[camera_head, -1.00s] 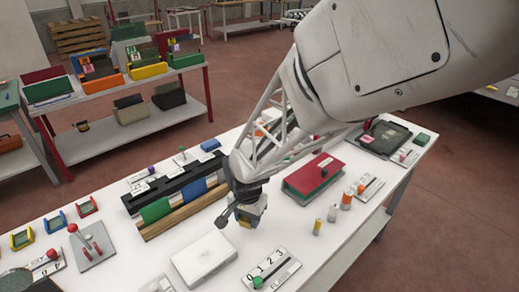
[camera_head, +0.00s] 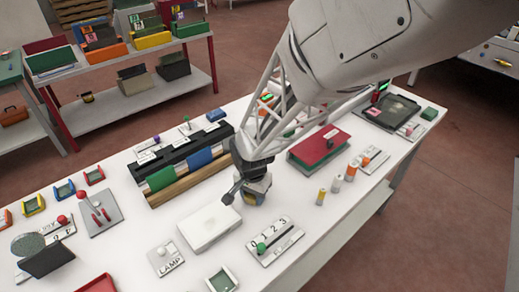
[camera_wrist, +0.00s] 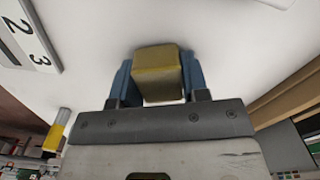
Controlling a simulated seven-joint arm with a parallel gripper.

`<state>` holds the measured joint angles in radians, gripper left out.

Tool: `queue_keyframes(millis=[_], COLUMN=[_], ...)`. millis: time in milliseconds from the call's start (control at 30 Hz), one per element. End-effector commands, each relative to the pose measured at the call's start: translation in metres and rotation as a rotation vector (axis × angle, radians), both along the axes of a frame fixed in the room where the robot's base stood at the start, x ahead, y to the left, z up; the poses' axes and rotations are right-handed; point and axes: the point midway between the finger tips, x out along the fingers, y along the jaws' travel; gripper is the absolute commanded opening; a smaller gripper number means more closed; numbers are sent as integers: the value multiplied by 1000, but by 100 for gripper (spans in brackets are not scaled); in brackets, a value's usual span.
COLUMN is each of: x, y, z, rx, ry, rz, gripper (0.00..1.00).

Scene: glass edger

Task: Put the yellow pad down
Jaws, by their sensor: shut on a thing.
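The yellow pad (camera_wrist: 158,72) is a small yellow block in the wrist view, held between the two blue fingers of my gripper (camera_wrist: 158,82). In the head view my gripper (camera_head: 254,192) points down, low over the white table (camera_head: 300,225), and a bit of the yellow pad (camera_head: 249,199) shows under it. I cannot tell whether the pad touches the tabletop. The fingers are shut on the pad.
A white flat box (camera_head: 208,227) lies just left of my gripper, and a slider panel marked 0 to 3 (camera_head: 274,242) in front. A red box (camera_head: 320,145), small cylinders (camera_head: 337,183) and a long rack (camera_head: 180,172) stand around. Bare table lies close by.

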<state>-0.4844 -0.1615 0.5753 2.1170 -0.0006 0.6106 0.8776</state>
Motion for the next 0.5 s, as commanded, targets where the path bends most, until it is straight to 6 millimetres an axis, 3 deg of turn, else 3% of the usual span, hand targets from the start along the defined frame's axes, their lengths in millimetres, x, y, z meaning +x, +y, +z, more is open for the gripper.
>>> queue_keyframes(millis=[300, 333, 500], x=[0, 0, -1], y=[0, 0, -1], z=[-7, -7, -8], rx=[0, 0, -1], ry=[0, 0, 2], rz=[0, 0, 0], gripper=[16, 45, 67])
